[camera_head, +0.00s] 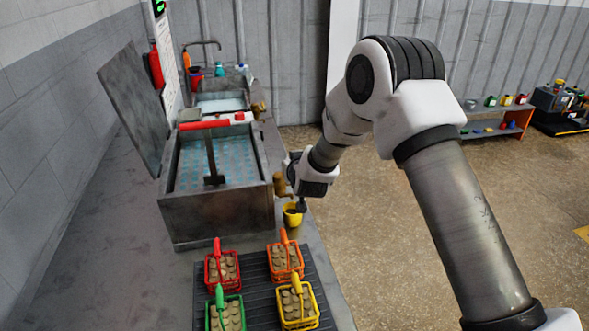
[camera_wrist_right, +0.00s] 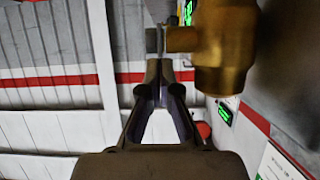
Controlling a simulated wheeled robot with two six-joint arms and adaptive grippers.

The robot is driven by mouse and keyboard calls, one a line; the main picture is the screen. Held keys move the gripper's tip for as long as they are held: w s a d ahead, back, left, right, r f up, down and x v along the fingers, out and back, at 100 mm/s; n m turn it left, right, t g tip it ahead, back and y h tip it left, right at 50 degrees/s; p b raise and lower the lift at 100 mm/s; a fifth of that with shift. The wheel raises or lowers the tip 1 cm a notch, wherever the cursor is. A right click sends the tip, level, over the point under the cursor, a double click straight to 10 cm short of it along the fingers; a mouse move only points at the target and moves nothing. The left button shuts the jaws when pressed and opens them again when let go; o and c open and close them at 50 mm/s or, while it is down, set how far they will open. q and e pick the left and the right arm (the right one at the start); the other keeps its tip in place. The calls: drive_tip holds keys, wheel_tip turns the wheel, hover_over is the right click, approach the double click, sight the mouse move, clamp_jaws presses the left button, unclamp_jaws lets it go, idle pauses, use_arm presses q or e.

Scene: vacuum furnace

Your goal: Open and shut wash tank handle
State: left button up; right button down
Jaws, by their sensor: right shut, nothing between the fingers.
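The wash tank (camera_head: 216,215) is a grey metal basin of blue-tinted water on the counter at the left. A brass valve (camera_head: 279,184) sticks out of its right side, above a yellow cup (camera_head: 292,214). The valve (camera_wrist_right: 226,45) looms large at the upper right in the right wrist view, with a short grey end piece (camera_wrist_right: 154,40) on its stem. My right gripper (camera_wrist_right: 160,72) is shut and empty, its tips close to that end piece; I cannot tell whether they touch. In the head view my right gripper (camera_head: 302,206) is beside the valve. My left gripper is out of view.
Red, orange, green and yellow baskets (camera_head: 298,304) of brown pieces stand on a dark rack in front of the tank. A grey lid (camera_head: 135,105) stands raised at the left. A red bar (camera_head: 204,124) lies over the tank. A second basin is behind.

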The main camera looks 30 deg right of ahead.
drive_tip(key=r+p, duration=0.3)
drive_tip(key=r, duration=0.1)
drive_tip(key=shift+w+r, duration=0.1)
drive_tip(key=shift+w, duration=0.1)
drive_tip(key=s+a+r+b, duration=0.1)
drive_tip(key=s+r+b, duration=0.1)
drive_tip(key=s+r, duration=0.5)
drive_tip(key=shift+s+a+b, duration=0.15)
drive_tip(key=shift+a+b, duration=0.2)
